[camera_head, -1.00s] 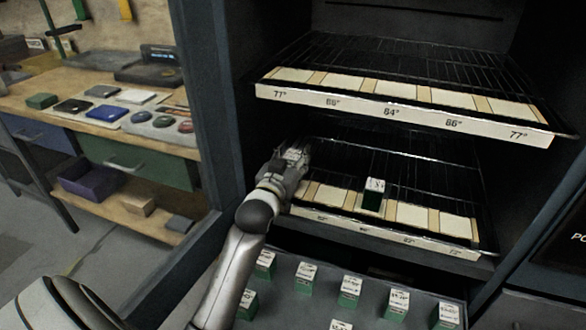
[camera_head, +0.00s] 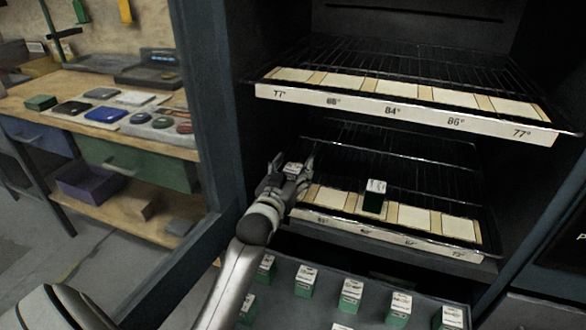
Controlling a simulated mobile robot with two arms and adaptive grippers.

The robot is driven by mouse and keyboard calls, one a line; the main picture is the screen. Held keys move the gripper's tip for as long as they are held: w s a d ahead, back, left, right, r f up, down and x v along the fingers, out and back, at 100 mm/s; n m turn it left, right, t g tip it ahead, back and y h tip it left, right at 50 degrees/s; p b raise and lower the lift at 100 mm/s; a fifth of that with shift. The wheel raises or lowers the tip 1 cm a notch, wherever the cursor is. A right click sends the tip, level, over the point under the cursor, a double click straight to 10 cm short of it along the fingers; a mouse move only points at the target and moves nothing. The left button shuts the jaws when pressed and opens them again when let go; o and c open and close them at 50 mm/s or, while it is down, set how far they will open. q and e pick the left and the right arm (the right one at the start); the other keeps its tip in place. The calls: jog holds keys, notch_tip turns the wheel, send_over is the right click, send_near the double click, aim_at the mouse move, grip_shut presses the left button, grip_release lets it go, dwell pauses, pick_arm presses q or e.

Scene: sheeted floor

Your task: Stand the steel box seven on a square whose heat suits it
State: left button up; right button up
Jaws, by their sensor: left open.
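My left gripper (camera_head: 290,174) is open at the left end of the lower rack. A small box with a pale top (camera_head: 293,168) shows between its fingers; the fingers hide most of it, and I cannot tell whether it touches the square below. I cannot read which box is number seven. Pale squares (camera_head: 413,217) line the lower rack's front above a strip of small, blurred heat labels (camera_head: 366,229). My right gripper is not in view.
The upper rack (camera_head: 420,111) has empty squares labelled about 77°, 68°, 84°, 86° and 77°. Below, a grey tray (camera_head: 324,305) holds several green boxes (camera_head: 350,292) with white labels. The cabinet's frame (camera_head: 215,120) stands left of my arm; a workbench (camera_head: 60,112) is beyond it.

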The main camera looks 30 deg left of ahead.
pick_arm(q)
jog(key=shift+r, duration=0.15)
jog(key=p+v, duration=0.2)
jog(key=v, duration=1)
jog(key=s+d+f+m+g+h, duration=0.1)
jog(key=s+d+f+g, duration=0.2)
jog(key=s+f, duration=0.1)
jog(key=s+d+f+m+g+h, duration=0.1)
jog(key=s+d+f+g, duration=0.2)
jog(key=f, duration=0.3)
jog(key=s+d+f+m+g+h, duration=0.1)
jog(key=s+d+f+g+h, duration=0.1)
jog(key=s+d+f, duration=0.3)
jog(key=shift+s+f+g, duration=0.5)
jog(key=shift+s+g, duration=0.1)
jog(key=shift+g, duration=0.2)
jog(key=s+d+f+m+g, duration=0.1)
jog(key=s+g, duration=0.1)
jog(key=s, duration=0.2)
jog(key=s+d+f+g, duration=0.2)
jog(key=s, duration=0.3)
jog(key=shift+s+m+h, duration=0.3)
jog(key=shift+m, duration=0.1)
